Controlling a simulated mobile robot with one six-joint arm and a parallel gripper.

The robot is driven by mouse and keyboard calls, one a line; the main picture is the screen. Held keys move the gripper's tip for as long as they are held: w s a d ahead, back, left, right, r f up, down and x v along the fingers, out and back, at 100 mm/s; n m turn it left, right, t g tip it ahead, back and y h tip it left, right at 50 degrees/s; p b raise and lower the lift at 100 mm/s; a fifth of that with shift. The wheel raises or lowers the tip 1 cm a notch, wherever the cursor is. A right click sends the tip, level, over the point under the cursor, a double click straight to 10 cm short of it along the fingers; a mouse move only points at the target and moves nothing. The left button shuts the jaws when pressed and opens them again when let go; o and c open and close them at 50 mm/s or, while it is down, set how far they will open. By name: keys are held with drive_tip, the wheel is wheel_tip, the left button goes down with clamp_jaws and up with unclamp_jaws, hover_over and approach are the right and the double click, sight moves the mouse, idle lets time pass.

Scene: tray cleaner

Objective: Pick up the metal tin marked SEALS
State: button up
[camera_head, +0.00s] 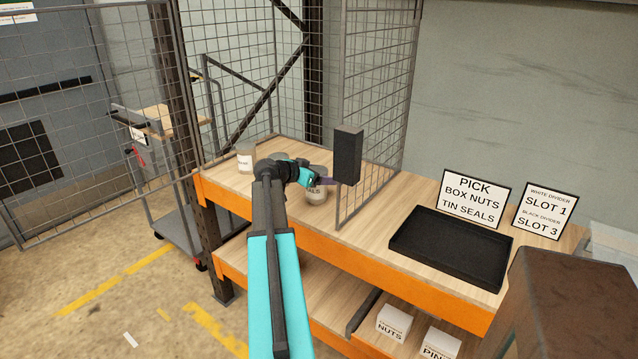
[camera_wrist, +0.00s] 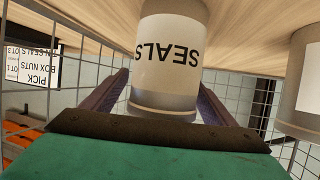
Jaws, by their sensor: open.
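The metal tin marked SEALS (camera_head: 316,195) stands on the wooden bench top, left of the mesh divider. My gripper (camera_head: 322,181) is beside and partly in front of it, hiding its upper part. My open gripper (camera_wrist: 163,84) has one finger on each side of the tin, with gaps showing. The tin is between or just beyond the fingertips; the exact depth is unclear.
A second tin (camera_head: 246,158) stands further left; it also shows at the right of the wrist view (camera_wrist: 311,90). A mesh divider (camera_head: 372,185) and a dark upright block (camera_head: 348,155) are close right. Boxes (camera_head: 394,323) sit below.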

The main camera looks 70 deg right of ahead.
drive_tip(key=shift+c, duration=0.5)
drive_tip(key=c, duration=1.3)
drive_tip(key=shift+r, duration=0.1)
drive_tip(key=shift+r+b, duration=0.45)
drive_tip(key=shift+r, duration=1.3)
drive_tip(key=w+a+r+b, duration=0.1)
drive_tip(key=w+a, duration=0.3)
drive_tip(key=a, duration=1.1)
drive_tip(key=shift+w+a+r+b, duration=0.2)
drive_tip(key=shift+b, duration=0.45)
